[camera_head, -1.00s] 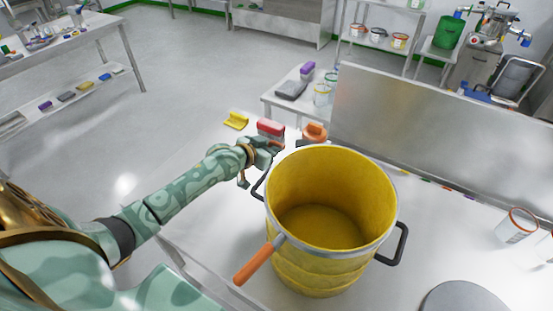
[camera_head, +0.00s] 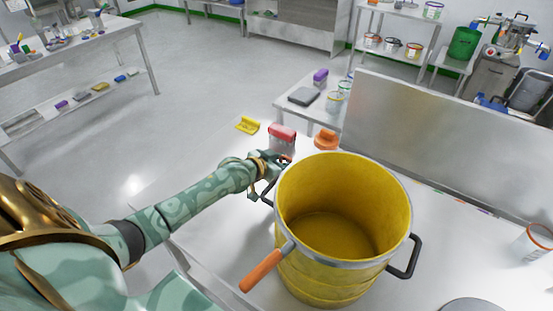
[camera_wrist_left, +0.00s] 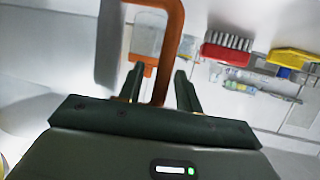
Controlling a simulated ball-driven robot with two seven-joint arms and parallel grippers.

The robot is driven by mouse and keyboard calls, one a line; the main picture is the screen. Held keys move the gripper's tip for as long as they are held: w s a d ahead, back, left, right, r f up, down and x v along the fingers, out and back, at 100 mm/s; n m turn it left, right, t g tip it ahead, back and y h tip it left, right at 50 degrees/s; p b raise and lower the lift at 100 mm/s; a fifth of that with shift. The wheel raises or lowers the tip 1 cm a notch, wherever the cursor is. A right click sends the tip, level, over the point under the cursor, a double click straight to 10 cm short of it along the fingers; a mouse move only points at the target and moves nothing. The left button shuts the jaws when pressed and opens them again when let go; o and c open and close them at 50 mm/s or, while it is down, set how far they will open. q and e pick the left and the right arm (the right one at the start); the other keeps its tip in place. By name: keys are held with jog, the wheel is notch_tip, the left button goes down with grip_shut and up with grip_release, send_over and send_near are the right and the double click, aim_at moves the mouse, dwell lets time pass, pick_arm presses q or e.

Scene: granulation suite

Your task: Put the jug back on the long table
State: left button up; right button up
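A curved orange handle (camera_wrist_left: 170,50) with a grey body (camera_wrist_left: 108,45) beside it shows in the left wrist view; it looks like the jug, seen only in part. My left gripper (camera_wrist_left: 159,82) is open, its two fingers on either side of the handle with a gap at each side. In the head view my left gripper (camera_head: 277,168) is just beyond the left rim of a large yellow pot (camera_head: 345,225), near the pot's black side handle. The jug's body is not clearly seen there. The pot stands on the table (camera_head: 215,235). My right gripper is not in view.
A red brush (camera_head: 282,133), a yellow brush (camera_head: 247,125) and an orange-topped item (camera_head: 326,139) lie beyond my gripper. A steel panel (camera_head: 440,135) stands behind. Another long table (camera_head: 75,50) is at the far left.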

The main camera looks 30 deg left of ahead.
pick_arm(q)
jog(key=p+v, duration=0.3)
jog(key=v, duration=0.9)
